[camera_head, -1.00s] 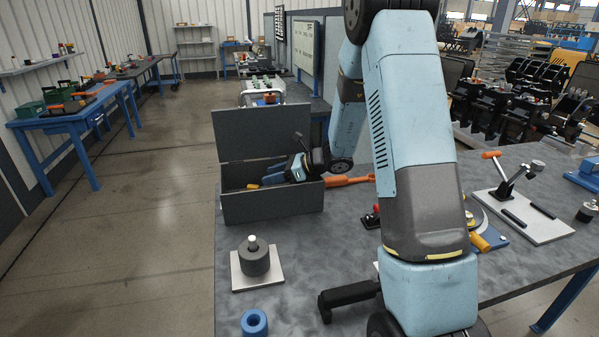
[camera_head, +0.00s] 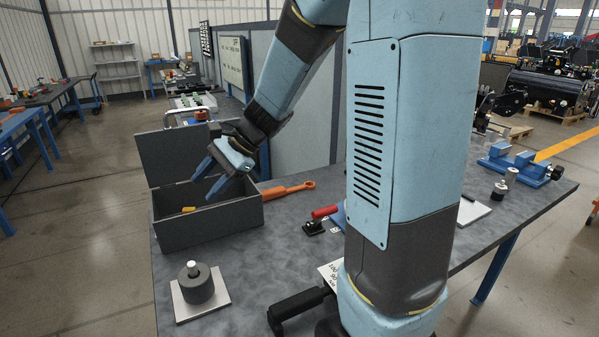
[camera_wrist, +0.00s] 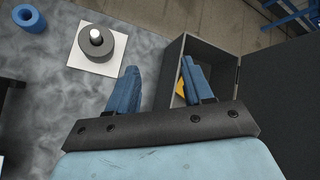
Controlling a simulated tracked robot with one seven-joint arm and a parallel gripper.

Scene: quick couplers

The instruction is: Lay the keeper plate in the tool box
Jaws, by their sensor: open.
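The tool box (camera_head: 212,226) is a dark grey open box with its lid raised at the back, on the table's left side. It also shows in the wrist view (camera_wrist: 214,68). A small yellow piece (camera_head: 188,209) is inside, also in the wrist view (camera_wrist: 180,88). I cannot make out a keeper plate; part of the box's inside is hidden by its walls and my fingers. My gripper (camera_head: 204,177) is over the box, with its blue fingers spread and nothing seen between them. In the wrist view (camera_wrist: 159,66) one finger is over the box opening, the other outside it.
A pale square plate (camera_head: 216,304) carries a dark cylinder on a post in front of the box. A blue ring (camera_wrist: 29,18) lies beyond it. An orange-handled tool (camera_head: 287,190) lies right of the box. A red-handled clamp (camera_head: 324,212) and blue vise (camera_head: 523,166) stand farther right.

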